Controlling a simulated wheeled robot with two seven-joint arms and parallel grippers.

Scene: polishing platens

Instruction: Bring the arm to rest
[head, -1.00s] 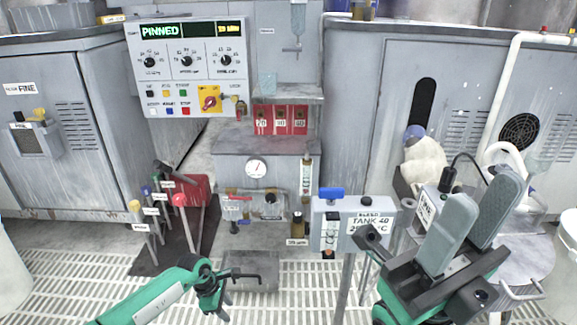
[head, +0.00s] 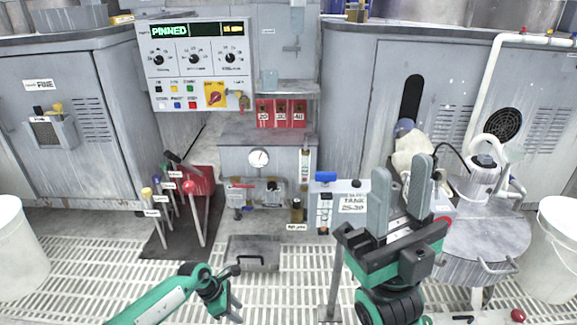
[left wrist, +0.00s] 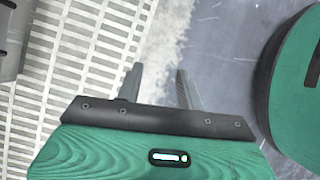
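My left arm comes in from the lower left in the head view, with its green and black left gripper (head: 234,306) low over the floor grating. In the left wrist view the left gripper (left wrist: 158,88) shows two grey fingers apart with nothing between them. My right gripper (head: 402,192) points upward in front of the tank box and round table, its two grey fingers apart and empty. It hides part of the labelled tank box (head: 326,200).
A lever stand (head: 160,243) is left of centre, and a grey handled box (head: 255,250) lies on the grating near my left gripper. A round metal table (head: 480,245) and white bucket (head: 555,250) are at right; another bucket (head: 18,245) is at left.

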